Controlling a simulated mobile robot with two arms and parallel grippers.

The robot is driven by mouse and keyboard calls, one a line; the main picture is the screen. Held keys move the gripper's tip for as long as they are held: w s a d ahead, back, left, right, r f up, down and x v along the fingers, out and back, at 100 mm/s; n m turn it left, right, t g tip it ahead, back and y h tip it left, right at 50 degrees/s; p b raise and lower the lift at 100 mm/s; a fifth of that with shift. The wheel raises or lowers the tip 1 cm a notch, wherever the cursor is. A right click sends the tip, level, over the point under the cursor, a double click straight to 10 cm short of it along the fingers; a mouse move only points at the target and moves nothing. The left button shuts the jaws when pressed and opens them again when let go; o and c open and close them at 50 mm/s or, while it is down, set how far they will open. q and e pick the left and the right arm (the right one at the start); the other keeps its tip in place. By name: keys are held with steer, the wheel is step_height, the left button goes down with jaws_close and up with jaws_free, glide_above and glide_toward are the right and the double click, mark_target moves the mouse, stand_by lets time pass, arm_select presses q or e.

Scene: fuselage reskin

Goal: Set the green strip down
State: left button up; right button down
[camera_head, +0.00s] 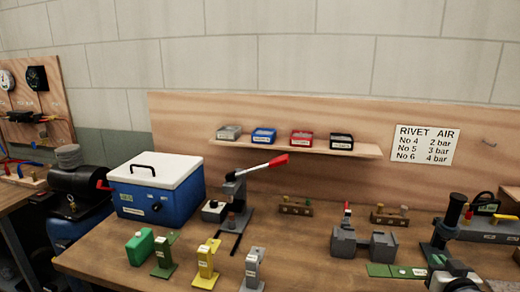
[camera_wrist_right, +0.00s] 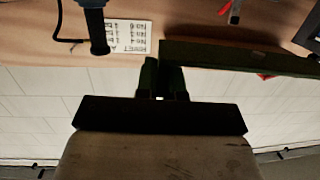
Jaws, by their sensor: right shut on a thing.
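The green strip (camera_head: 395,270) is a flat bar with a small pale label, at the lower right of the head view above the wooden bench. My right gripper (camera_head: 440,265) is at its right end, shut on it. In the right wrist view the strip (camera_wrist_right: 240,57) is dark green and runs off to the right from between the fingers (camera_wrist_right: 164,78). I cannot tell whether the strip touches the bench. My left gripper is not in view.
A grey block fixture (camera_head: 362,243) stands just behind the strip. Green, yellow and grey stands (camera_head: 206,264) are to the left. A blue box with a white lid (camera_head: 157,190) and a red-handled lever tool (camera_head: 236,195) stand farther back. Bare bench (camera_head: 310,255) lies left of the strip.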

steer(key=s+a+f+n+y, duration=0.1)
steer(key=s+a+f, duration=0.2)
steer(key=s+a, duration=0.35)
steer(key=s+a+f+n+y, duration=0.1)
steer(key=s+a+f+y, duration=0.2)
steer(key=a, duration=0.6)
steer(key=s+a+r+h, duration=0.1)
steer(key=s+a+r, duration=0.1)
steer(key=s+a, duration=0.6)
steer(key=shift+s, duration=1.25)
